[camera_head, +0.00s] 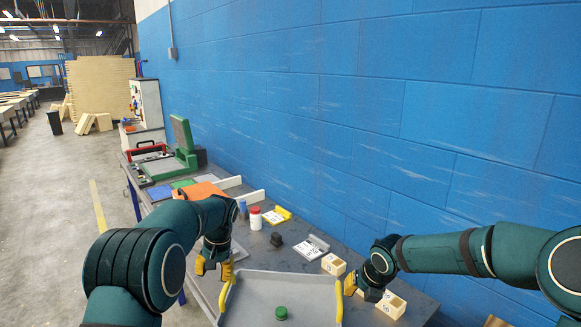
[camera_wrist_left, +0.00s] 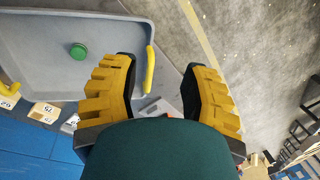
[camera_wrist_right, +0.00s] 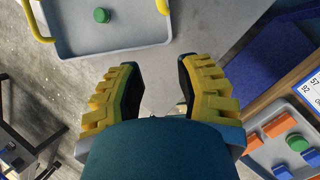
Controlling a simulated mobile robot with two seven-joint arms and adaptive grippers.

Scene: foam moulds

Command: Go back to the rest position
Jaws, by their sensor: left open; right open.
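My left gripper (camera_head: 227,271) is open and empty, just left of the grey tray's left yellow handle. Its yellow fingers also show spread in the left wrist view (camera_wrist_left: 163,85). My right gripper (camera_head: 363,290) is open and empty, just right of the tray's right handle. Its fingers also show apart in the right wrist view (camera_wrist_right: 158,78). The grey tray (camera_head: 262,285) sits on the dark table with a green round piece (camera_head: 281,313) on it. Neither gripper appears to touch a handle.
Wooden blocks (camera_head: 391,305) stand close to my right gripper. A white-and-red bottle (camera_head: 255,218), a yellow piece (camera_head: 277,215) and a dark knob (camera_head: 276,240) stand behind the tray. A green press (camera_head: 184,142) stands at the far end. The blue wall (camera_head: 400,110) borders the table's right side.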

